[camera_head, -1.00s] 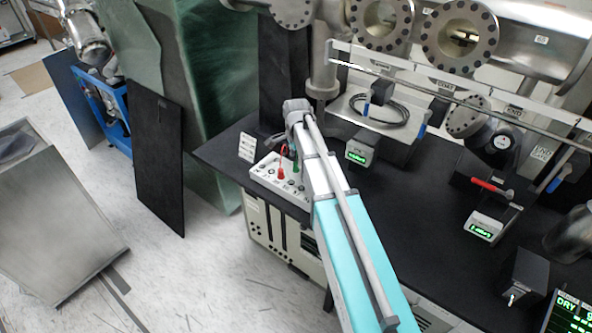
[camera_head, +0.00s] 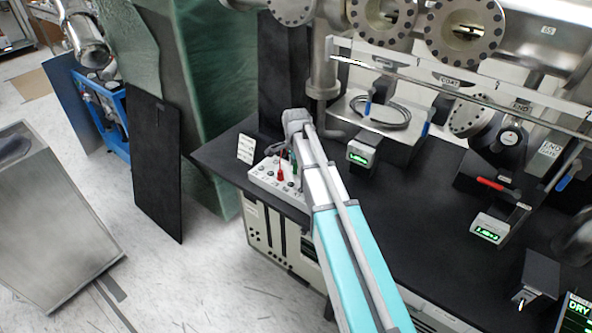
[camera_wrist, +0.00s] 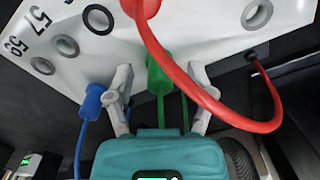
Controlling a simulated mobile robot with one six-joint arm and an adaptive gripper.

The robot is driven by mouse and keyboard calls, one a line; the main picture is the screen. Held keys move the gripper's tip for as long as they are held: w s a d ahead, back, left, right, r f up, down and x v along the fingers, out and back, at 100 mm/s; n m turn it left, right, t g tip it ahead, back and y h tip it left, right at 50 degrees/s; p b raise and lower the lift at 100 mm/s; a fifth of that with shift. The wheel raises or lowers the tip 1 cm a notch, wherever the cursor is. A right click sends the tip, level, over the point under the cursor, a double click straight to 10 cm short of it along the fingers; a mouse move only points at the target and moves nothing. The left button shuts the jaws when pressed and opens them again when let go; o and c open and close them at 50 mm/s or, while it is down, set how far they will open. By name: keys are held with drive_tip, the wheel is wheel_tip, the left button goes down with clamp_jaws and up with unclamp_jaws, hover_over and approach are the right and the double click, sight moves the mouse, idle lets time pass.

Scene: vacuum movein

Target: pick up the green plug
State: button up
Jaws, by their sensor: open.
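The green plug (camera_wrist: 159,77) stands in the white socket panel (camera_wrist: 205,32) in the wrist view, with its green cable running down from it. My gripper (camera_wrist: 161,82) is open, with one grey finger on each side of the green plug; I cannot tell whether either finger touches it. In the head view the green plug (camera_head: 294,158) shows only as a small sliver beside my arm on the panel (camera_head: 262,174). My gripper is hidden behind my own arm there.
A red plug (camera_head: 281,173) sits close by on the panel, and its thick red cable (camera_wrist: 205,100) arches over to the right of the green plug. A blue plug (camera_wrist: 92,101) is at the left.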

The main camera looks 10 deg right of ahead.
clamp_jaws()
idle(0.3)
drive_tip(key=shift+r, duration=0.15)
wheel_tip(320, 180, up, 2)
drive_tip(key=shift+r+p, duration=0.1)
drive_tip(key=shift+p, duration=1.15)
drive_tip(key=s+r+p, duration=1)
drive_tip(key=s, duration=0.4)
drive_tip(key=shift+r, duration=0.25)
drive_tip(key=shift+f, duration=0.1)
